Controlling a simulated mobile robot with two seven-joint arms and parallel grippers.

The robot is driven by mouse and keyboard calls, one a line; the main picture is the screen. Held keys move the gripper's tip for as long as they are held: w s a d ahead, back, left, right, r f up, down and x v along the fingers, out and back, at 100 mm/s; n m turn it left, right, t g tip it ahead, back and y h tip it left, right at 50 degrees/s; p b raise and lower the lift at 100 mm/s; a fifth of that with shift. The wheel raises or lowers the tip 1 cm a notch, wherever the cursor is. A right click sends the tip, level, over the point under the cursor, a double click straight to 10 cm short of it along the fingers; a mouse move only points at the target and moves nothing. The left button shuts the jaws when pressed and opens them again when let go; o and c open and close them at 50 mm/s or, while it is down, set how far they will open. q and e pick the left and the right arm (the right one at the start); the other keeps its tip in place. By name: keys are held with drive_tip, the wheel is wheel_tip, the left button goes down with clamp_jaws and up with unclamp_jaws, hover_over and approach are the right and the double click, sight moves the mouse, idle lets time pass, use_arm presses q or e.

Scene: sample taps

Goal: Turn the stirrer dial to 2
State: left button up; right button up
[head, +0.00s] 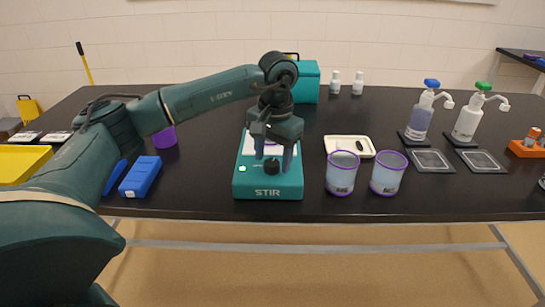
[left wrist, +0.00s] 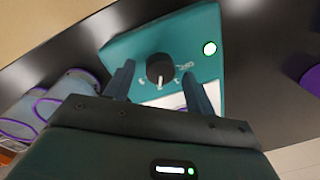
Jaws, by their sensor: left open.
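The teal stirrer (head: 282,183), marked STIR, stands near the table's front edge. My left gripper (head: 273,162) is open and empty over the stirrer. In the left wrist view its fingertips (left wrist: 157,72) lie on either side of the dial, with gaps between; I cannot tell how far off the face they are. My right gripper is not in view.
A small green light (head: 242,168) glows on the stirrer. Two purple-rimmed cups (head: 341,175) and a cream tray (head: 349,139) stand to its right. A blue box (head: 141,178) lies to the left, and a teal box (head: 307,84) stands behind. Pump bottles (head: 421,115) stand farther right.

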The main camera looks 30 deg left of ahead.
sight(275, 163)
use_arm(q)
wheel_tip(275, 163, up, 12)
drive_tip(key=shift+d+r+p, duration=0.25)
drive_tip(key=shift+d+p, duration=0.05)
drive_tip(key=shift+d, duration=0.1)
idle(0.4)
